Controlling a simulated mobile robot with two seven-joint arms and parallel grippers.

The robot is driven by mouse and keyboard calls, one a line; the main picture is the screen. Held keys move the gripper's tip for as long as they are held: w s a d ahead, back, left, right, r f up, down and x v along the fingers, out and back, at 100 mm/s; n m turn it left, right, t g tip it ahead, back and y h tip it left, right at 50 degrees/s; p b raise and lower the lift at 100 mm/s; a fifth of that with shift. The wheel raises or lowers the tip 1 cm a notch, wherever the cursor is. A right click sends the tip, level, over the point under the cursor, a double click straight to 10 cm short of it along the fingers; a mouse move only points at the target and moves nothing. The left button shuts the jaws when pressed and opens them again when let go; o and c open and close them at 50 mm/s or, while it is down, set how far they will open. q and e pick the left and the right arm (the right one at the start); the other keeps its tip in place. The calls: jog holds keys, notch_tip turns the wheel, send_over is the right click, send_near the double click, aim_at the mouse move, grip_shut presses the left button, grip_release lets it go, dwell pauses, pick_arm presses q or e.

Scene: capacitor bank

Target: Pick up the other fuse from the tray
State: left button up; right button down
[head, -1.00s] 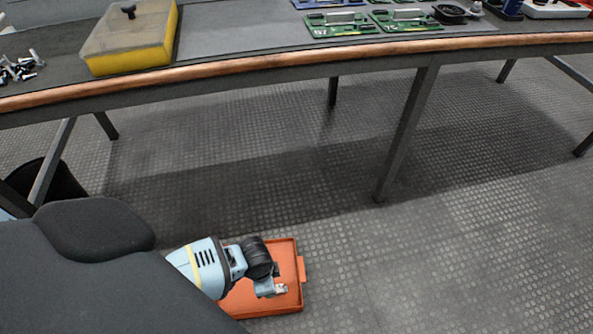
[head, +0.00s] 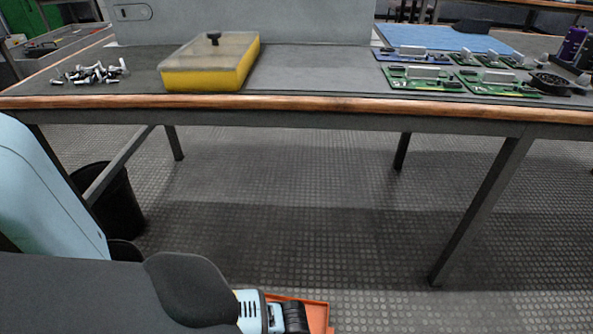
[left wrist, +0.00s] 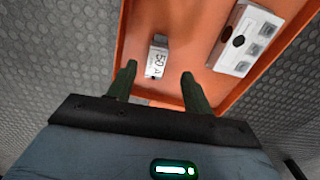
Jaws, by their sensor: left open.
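An orange tray (head: 318,312) shows at the bottom of the head view, partly hidden by my left arm and cut off by the picture's edge. In the left wrist view the tray (left wrist: 196,28) holds a small white fuse (left wrist: 157,58) marked "50 A". The fuse lies just beyond and between the fingertips of my left gripper (left wrist: 159,77), which is open and empty. A larger white box-shaped part (left wrist: 243,40) with a dark round spot and grey squares lies at the tray's right side. My right gripper is not in view.
A workbench (head: 300,103) with a copper-coloured edge spans the head view. On it are a yellow box (head: 205,78), loose bolts (head: 92,74) and green circuit boards (head: 425,80). A black bin (head: 112,203) stands below left. Bench legs (head: 480,205) reach the floor.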

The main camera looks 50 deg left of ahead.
pick_arm(q)
jog(key=f+b, duration=0.1)
jog(key=f, duration=0.1)
jog(key=f+b, duration=0.2)
jog(key=shift+s+d+f, duration=0.1)
jog(key=shift+s+d, duration=0.1)
jog(key=shift+f+b, duration=0.45)
jog(key=shift+f, duration=0.05)
jog(key=c, duration=0.4)
grip_shut()
